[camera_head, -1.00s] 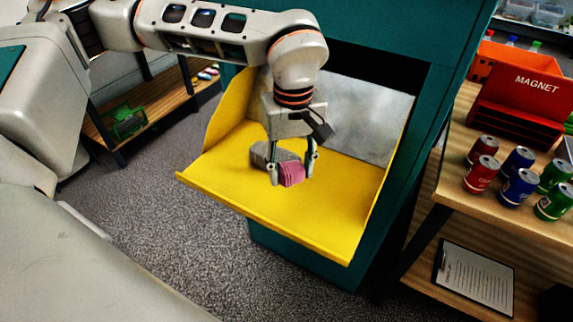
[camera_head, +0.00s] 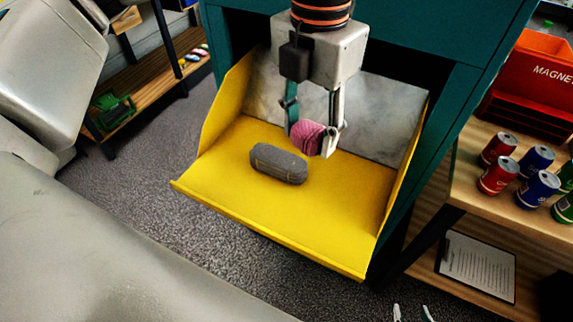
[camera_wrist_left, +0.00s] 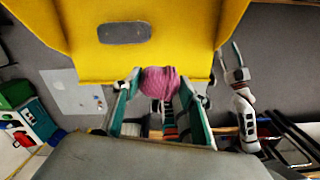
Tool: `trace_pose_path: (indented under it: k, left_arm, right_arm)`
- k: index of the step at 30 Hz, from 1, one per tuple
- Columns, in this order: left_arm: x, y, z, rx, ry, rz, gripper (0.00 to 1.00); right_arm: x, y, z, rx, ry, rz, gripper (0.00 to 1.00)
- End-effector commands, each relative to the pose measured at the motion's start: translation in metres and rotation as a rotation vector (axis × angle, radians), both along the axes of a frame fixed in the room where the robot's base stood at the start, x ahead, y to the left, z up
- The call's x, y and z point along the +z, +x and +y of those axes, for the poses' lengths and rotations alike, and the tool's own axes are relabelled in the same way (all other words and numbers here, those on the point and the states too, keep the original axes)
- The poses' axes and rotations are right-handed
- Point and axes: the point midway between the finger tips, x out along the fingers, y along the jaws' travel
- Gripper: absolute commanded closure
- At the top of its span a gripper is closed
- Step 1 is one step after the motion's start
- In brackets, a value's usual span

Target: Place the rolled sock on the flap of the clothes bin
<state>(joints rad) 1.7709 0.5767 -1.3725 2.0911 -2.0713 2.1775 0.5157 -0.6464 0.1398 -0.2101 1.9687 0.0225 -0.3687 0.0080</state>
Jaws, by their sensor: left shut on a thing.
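The pink rolled sock (camera_head: 308,136) is between the fingers of my left gripper (camera_head: 312,137), which is shut on it. The sock also shows in the left wrist view (camera_wrist_left: 160,82). The clothes bin (camera_head: 420,42) is teal, with a yellow flap (camera_head: 300,225) folded out like a tray. In the head view the gripper and sock appear over the rear part of the flap; their exact height above it is unclear. My right gripper (camera_head: 411,312) shows only its two separated fingertips at the bottom edge; it shows empty and open in the left wrist view (camera_wrist_left: 230,62).
A grey oblong object (camera_head: 278,164) lies on the flap, left of the sock. The flap has raised yellow side walls. A wooden shelf at right holds several cans (camera_head: 498,176), a red box (camera_head: 530,100) and a clipboard (camera_head: 477,266). The flap's front is clear.

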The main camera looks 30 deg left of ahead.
Motion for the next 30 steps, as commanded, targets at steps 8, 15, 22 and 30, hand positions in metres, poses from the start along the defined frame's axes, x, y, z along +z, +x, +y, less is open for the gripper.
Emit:
trace_pose_path:
  k: [8,15,22,30]
  left_arm:
    - [0.008,-0.009,-0.006,0.227,-0.003,0.006,0.78]
    - [-0.037,-0.01,-0.005,0.24,-0.003,0.012,0.78]
    - [-0.093,-0.01,-0.006,0.239,-0.003,0.011,0.78]
    - [-0.14,-0.009,-0.006,0.239,-0.004,0.007,0.78]
  right_arm:
    - [-0.001,-0.001,0.001,0.001,0.001,0.005,0.6]
    - [-0.005,-0.003,0.001,0.002,0.0,0.009,0.6]
    - [-0.005,-0.003,0.001,0.003,-0.002,0.007,0.6]
    - [-0.005,-0.002,0.0,0.003,-0.004,0.004,0.6]
